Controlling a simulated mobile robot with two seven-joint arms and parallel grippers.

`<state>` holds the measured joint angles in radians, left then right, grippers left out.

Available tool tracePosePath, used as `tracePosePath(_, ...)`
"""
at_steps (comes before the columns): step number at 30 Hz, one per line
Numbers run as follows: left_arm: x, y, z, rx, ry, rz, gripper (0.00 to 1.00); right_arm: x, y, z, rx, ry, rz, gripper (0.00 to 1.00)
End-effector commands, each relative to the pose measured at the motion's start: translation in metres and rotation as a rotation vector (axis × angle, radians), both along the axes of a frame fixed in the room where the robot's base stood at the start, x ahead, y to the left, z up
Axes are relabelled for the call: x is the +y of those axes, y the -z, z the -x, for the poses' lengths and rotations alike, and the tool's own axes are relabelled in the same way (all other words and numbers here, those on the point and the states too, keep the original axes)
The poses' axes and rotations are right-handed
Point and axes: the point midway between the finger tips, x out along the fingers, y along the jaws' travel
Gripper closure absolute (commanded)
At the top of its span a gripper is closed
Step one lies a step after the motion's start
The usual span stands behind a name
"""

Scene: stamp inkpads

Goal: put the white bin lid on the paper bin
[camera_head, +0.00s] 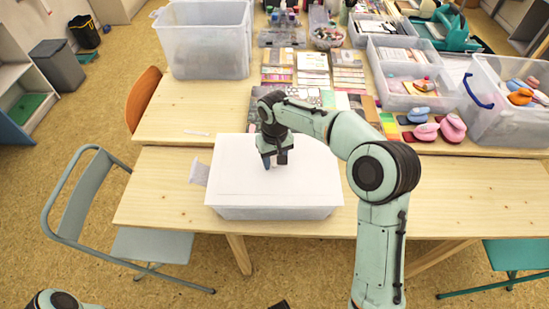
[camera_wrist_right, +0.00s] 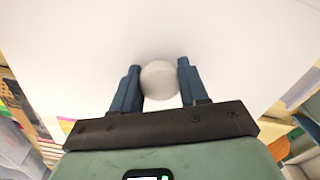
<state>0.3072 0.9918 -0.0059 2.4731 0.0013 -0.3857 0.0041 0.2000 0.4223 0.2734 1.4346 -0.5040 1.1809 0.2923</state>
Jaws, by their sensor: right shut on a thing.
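The white bin lid (camera_head: 235,178) is a flat rectangular plate with a round white knob (camera_wrist_right: 160,82) in its middle. It lies over the paper bin (camera_head: 275,213), a pale translucent box on the near table. The lid covers the bin's opening; I cannot tell whether it rests fully on the rim or is slightly above it. My right gripper (camera_head: 275,161) is over the lid and shut on its knob. It also shows in the right wrist view (camera_wrist_right: 158,75), with a finger on each side of the knob.
A large translucent bin (camera_head: 203,45) stands at the back left. Stamps, cards and translucent boxes (camera_head: 410,88) fill the back and right. A small pale translucent piece (camera_head: 199,172) sits by the paper bin's left side.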

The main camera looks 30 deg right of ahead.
Motion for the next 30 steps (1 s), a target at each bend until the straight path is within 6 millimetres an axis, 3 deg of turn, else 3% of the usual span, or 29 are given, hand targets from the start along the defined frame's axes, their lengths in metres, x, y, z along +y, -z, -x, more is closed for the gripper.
tracePosePath(8, 0.000, 0.000, 0.000, 0.000, 0.000, 0.000, 0.57, 0.000, -0.001, 0.000, -0.001, 0.000, 0.000, 0.96)
tracePosePath(9, 0.000, 0.000, 0.000, 0.000, 0.000, 0.000, 0.57, 0.000, -0.001, 0.000, -0.001, 0.000, 0.000, 0.43)
tracePosePath(11, 0.000, 0.000, 0.000, 0.000, 0.000, 0.000, 0.57, 0.000, -0.001, 0.000, -0.001, 0.000, 0.000, 0.27)
tracePosePath(22, 0.000, -0.002, -0.001, -0.001, 0.000, 0.000, 0.57, 0.000, -0.002, 0.000, 0.000, 0.000, 0.000, 0.27)
tracePosePath(30, 0.000, -0.016, -0.007, -0.008, 0.000, 0.001, 0.57, 0.000, -0.021, -0.001, -0.001, 0.000, 0.000, 0.27)
